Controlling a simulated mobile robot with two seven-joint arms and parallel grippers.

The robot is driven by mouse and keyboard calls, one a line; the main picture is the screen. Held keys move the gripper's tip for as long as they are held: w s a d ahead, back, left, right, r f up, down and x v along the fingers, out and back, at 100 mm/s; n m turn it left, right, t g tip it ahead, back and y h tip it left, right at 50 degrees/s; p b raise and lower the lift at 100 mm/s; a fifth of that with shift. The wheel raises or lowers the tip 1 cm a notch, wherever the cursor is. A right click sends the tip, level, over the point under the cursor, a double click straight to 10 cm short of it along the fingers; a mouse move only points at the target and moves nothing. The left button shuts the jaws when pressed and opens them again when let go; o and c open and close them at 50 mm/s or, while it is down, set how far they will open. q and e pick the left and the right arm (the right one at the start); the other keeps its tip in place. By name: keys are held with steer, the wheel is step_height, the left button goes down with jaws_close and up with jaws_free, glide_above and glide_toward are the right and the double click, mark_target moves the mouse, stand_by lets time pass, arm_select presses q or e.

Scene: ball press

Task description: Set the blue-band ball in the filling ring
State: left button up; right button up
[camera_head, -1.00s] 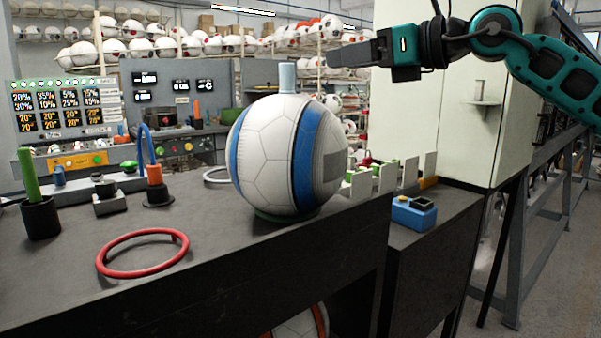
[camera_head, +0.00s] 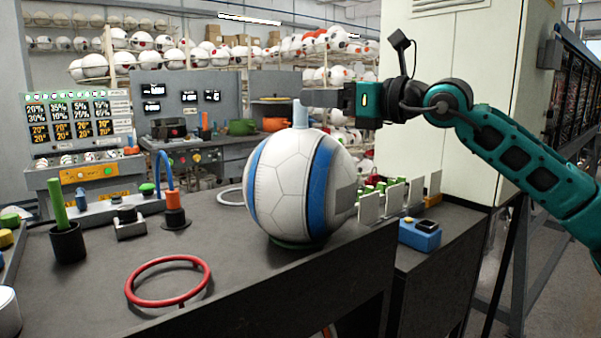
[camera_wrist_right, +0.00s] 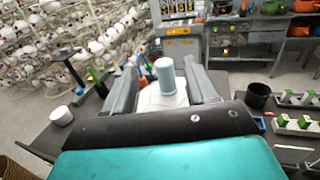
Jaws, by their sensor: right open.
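The blue-band ball (camera_head: 288,190), white with two blue bands, sits on a green ring (camera_head: 290,243) near the bench's right edge. A pale blue peg (camera_head: 300,115) stands upright on its top and shows in the right wrist view (camera_wrist_right: 166,76). My right gripper (camera_head: 305,97) is open at the peg's top; its two fingers (camera_wrist_right: 160,72) lie either side of the peg, apart from it. I cannot tell which ring is the filling ring. My left gripper is not in view.
A black cup with a green rod (camera_head: 67,240) and an orange post with a blue hose (camera_head: 174,207) stand left on the bench (camera_head: 235,275). White upright plates (camera_head: 392,198) and a blue box (camera_head: 420,234) are right of the ball. A pale cabinet (camera_head: 460,120) stands behind my right arm.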

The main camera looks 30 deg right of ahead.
steer(key=shift+f+p+x, duration=0.2)
steer(key=shift+p+x, duration=0.35)
steer(key=shift+x, duration=0.9)
steer(key=shift+f+p+x, duration=0.2)
steer(key=shift+p+x, duration=0.3)
steer(key=shift+x, duration=0.95)
steer(key=shift+d, duration=0.2)
jaws_close()
steer(key=shift+r, duration=0.1)
